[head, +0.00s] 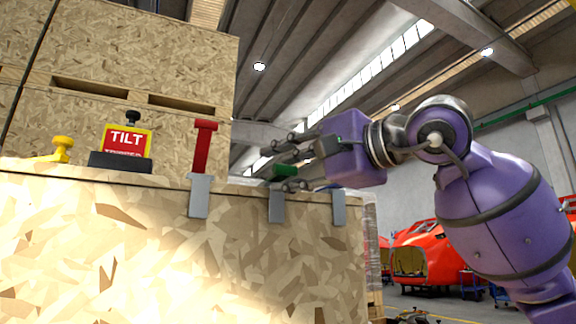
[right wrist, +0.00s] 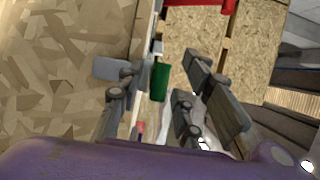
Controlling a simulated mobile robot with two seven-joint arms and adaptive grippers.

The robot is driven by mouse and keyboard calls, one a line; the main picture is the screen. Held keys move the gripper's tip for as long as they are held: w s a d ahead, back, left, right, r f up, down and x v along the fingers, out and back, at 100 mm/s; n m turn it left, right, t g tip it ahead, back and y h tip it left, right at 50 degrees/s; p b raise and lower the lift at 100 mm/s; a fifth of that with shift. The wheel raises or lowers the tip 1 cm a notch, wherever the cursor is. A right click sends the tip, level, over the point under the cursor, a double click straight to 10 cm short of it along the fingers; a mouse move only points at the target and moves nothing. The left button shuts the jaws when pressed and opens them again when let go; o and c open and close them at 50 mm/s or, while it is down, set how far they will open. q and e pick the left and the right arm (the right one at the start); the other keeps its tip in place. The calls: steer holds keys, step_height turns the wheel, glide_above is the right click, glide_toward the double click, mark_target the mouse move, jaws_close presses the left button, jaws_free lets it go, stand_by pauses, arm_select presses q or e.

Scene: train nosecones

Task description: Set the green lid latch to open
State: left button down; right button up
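The green lid latch (head: 285,170) is at the top edge of the wooden crate (head: 130,240), above a grey bracket (head: 276,206). My right gripper (head: 280,164) reaches in from the right at the latch, one finger above it and one below. In the right wrist view the green latch (right wrist: 161,80) shows between the spread fingers of my right gripper (right wrist: 155,85). The gripper is open; whether a finger touches the latch, I cannot tell. Part of the latch is hidden by the fingers in the head view. My left gripper is not in view.
A red latch (head: 204,147) stands upright left of the gripper. A TILT indicator (head: 127,141) and a yellow knob (head: 63,148) sit farther left on the crate. Larger crates (head: 140,50) rise behind. A red train nosecone (head: 420,250) stands in the hall at right.

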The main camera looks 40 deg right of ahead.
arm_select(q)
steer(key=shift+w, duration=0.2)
arm_select(e)
steer(key=shift+c, duration=0.5)
jaws_close()
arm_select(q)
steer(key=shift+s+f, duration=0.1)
